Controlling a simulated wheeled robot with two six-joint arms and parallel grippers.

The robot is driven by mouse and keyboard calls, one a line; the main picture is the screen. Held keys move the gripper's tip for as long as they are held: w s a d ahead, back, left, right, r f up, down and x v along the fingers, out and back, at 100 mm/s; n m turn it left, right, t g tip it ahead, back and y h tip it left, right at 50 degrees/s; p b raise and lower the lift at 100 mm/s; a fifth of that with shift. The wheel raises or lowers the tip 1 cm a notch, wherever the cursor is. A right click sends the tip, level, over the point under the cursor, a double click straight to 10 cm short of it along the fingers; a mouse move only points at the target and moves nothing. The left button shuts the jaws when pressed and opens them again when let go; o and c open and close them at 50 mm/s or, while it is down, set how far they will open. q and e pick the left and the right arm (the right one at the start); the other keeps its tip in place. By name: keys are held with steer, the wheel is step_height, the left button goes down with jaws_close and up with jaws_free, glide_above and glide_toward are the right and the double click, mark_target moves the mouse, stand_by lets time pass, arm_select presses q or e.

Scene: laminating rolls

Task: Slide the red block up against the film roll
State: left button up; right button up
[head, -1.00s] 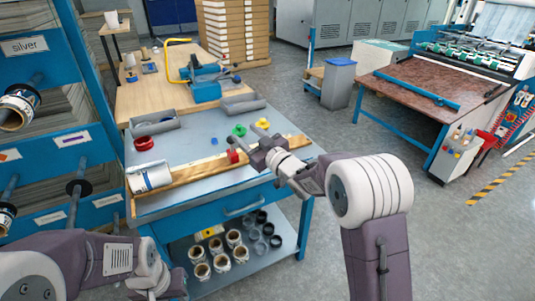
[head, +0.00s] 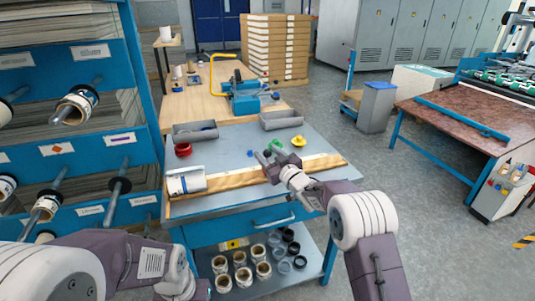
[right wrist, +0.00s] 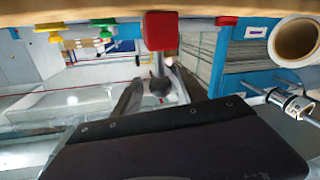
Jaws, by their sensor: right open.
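A cardboard-cored roll, apparently this one, shows at the right edge of the right wrist view (right wrist: 297,40). The red block (right wrist: 161,30) is against the wooden strip in that view, just beyond my right fingers and apart from the roll. In the head view my right gripper hides it. My right gripper (head: 268,156) is open, low over the strip. My left arm shows at lower left, its gripper out of frame.
Grey trays (head: 195,132) stand farther back. A blue rack (head: 85,147) rises at the left. The tabletop between roll and right gripper looks clear.

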jaws_close()
steer(key=shift+a, duration=0.1)
stand_by(1.4)
